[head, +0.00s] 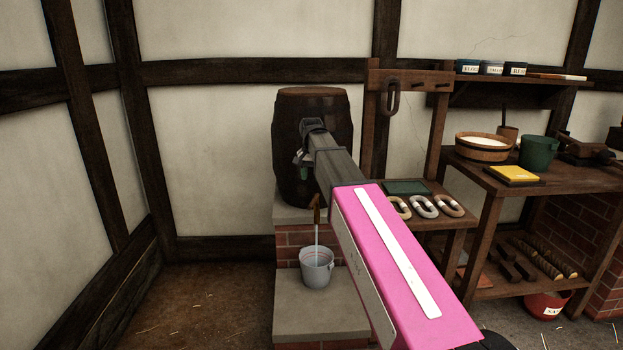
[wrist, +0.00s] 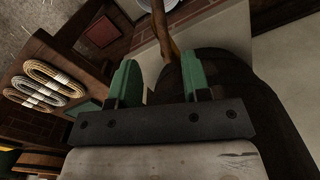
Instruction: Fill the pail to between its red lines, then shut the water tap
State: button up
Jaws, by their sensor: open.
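The pale grey pail (head: 317,273) stands upright on the lower stone ledge, and some bluish water shows inside it. A reddish mark shows faintly near its rim, too small to judge the level against. A thin stream of water (head: 317,240) falls into the pail from the brown wooden tap (head: 317,212) on the dark barrel (head: 285,150). My gripper (head: 304,172) is open and empty in front of the barrel, above the tap. In the wrist view its green fingertips (wrist: 160,80) are apart, and the wooden tap (wrist: 161,30) shows beyond the gap between them. The pail is only partly visible there.
A wooden bench (head: 450,222) with several rope coils and a green pad stands right of the barrel. Further right, a table (head: 555,182) holds a bowl, a green pot and a yellow block. The floor at left (head: 210,305) is clear.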

aim_at(311, 202)
jog(key=shift+f, duration=0.15)
notch_tip(311, 202, down, 11)
jog(key=shift+r, duration=0.15)
dwell(0.6)
grip_shut()
